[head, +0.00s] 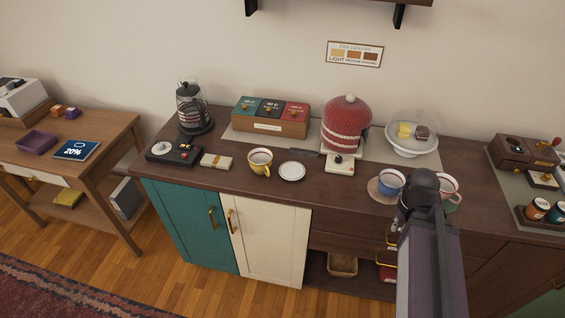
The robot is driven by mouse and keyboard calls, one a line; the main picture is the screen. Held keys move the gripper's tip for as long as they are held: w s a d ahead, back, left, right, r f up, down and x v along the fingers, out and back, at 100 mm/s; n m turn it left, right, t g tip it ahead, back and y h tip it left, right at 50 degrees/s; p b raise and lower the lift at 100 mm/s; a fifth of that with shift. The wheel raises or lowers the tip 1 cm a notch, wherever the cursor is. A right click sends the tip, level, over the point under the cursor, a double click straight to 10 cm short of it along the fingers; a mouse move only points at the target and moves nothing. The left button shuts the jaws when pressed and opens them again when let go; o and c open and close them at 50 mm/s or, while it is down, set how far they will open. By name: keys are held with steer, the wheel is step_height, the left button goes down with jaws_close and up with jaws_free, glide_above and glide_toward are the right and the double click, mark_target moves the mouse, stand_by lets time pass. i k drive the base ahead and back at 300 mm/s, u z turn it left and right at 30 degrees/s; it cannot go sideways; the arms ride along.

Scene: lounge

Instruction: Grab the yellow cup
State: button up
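The yellow cup (260,161) stands upright on the dark wooden counter (230,183), left of the middle. It holds a dark drink, and its handle is at the lower right. A small white saucer (292,171) lies just to its right, apart from it. My arm rises from the lower right in front of the counter, well to the right of the cup. I cannot make out my gripper's fingers. Nothing of my arm touches the yellow cup.
A folded cloth (216,161) lies left of the cup, with a black kettle or press (192,108) behind. A tea box (270,123) and red knitted cozy (346,125) stand further back. A blue cup (390,183) and red-rimmed cup (448,187) are near my arm.

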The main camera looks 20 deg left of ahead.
mark_target(260, 160)
steer(key=z, duration=1.05)
steer(key=k, duration=0.6)
steer(key=u, duration=3.8)
steer(key=i, duration=0.15)
steer(key=z, duration=1.5)
